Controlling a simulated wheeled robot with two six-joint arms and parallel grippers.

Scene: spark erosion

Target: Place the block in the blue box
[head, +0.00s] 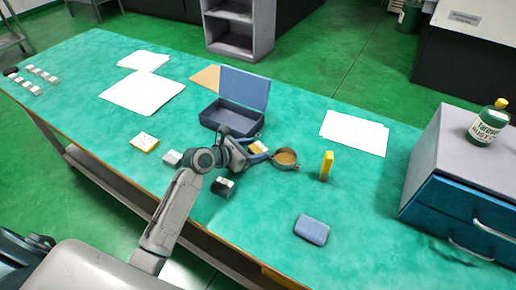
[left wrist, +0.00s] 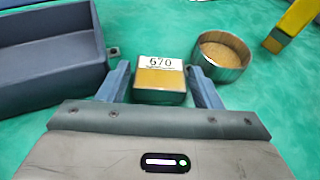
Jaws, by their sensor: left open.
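A block (left wrist: 160,84) with a brass-coloured front and a white "670" label stands on the green table; it also shows small in the head view (head: 259,147). My left gripper (left wrist: 160,74) is open, with one finger on each side of the block; I cannot tell whether they touch it. In the head view the left gripper (head: 256,150) partly hides the block. The blue box (head: 226,119) is behind the gripper with its lid raised. It shows at the left edge of the left wrist view (left wrist: 50,55). My right gripper is in neither view.
A round tin (head: 285,160) is right of the block, with a yellow piece (head: 326,166) standing beyond it. A dark block (head: 223,187) and a pale block (head: 172,158) lie near my arm. A blue pad (head: 311,230) lies in front. A drawer unit (head: 455,190) stands at right.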

